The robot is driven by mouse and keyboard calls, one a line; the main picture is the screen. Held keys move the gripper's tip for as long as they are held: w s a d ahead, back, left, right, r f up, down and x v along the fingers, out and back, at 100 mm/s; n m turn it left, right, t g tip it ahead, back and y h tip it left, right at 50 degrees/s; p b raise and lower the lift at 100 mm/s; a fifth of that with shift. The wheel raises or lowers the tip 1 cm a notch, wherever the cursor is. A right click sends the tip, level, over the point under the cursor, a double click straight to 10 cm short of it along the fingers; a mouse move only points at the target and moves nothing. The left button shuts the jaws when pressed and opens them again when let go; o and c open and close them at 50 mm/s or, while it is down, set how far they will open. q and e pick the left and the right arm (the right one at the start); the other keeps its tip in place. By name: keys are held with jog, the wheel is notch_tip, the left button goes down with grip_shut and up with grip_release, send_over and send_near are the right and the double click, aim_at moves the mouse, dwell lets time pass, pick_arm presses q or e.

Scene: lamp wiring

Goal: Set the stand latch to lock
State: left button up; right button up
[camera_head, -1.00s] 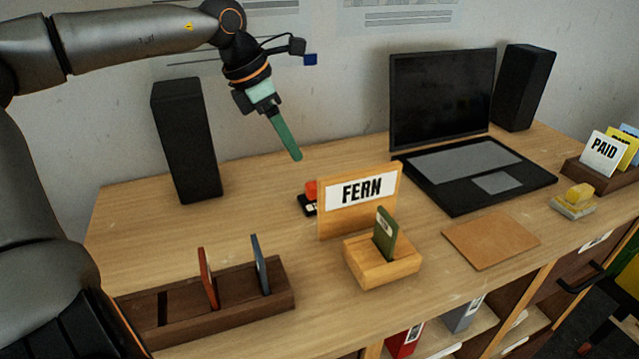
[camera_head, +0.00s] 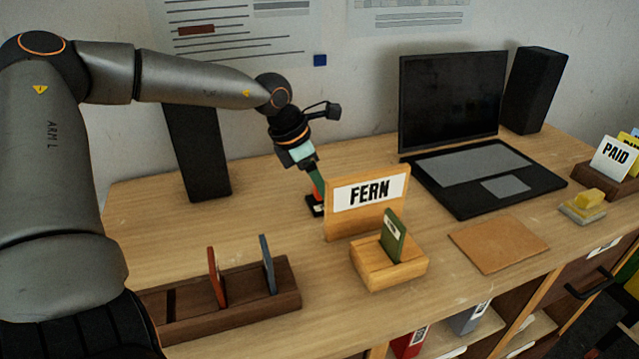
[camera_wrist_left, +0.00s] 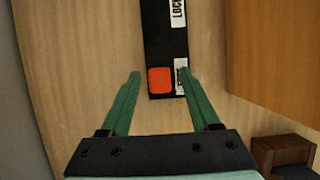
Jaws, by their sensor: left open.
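The latch is a black plate (camera_wrist_left: 165,40) with a red slider (camera_wrist_left: 160,80) at its near end in the left wrist view. A white label reading LOCK (camera_wrist_left: 178,12) sits at the far end; a smaller label beside the slider is too small to read. In the head view the latch plate (camera_head: 314,207) lies behind the wooden FERN stand (camera_head: 340,228), partly hidden. My left gripper (camera_wrist_left: 160,72) is open, its green fingers on either side of the slider in the wrist picture. I cannot tell whether they touch it. My right gripper is not in view.
A wooden block (camera_head: 385,272) holding a green card stands in front of the FERN stand. A dark rack (camera_head: 240,300) with red and blue cards is at front left. A speaker (camera_head: 200,150) stands behind, and a laptop (camera_head: 460,170) is to the right.

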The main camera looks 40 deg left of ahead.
pick_arm(q)
jog(key=shift+c, duration=0.2)
grip_shut()
dwell(1.1)
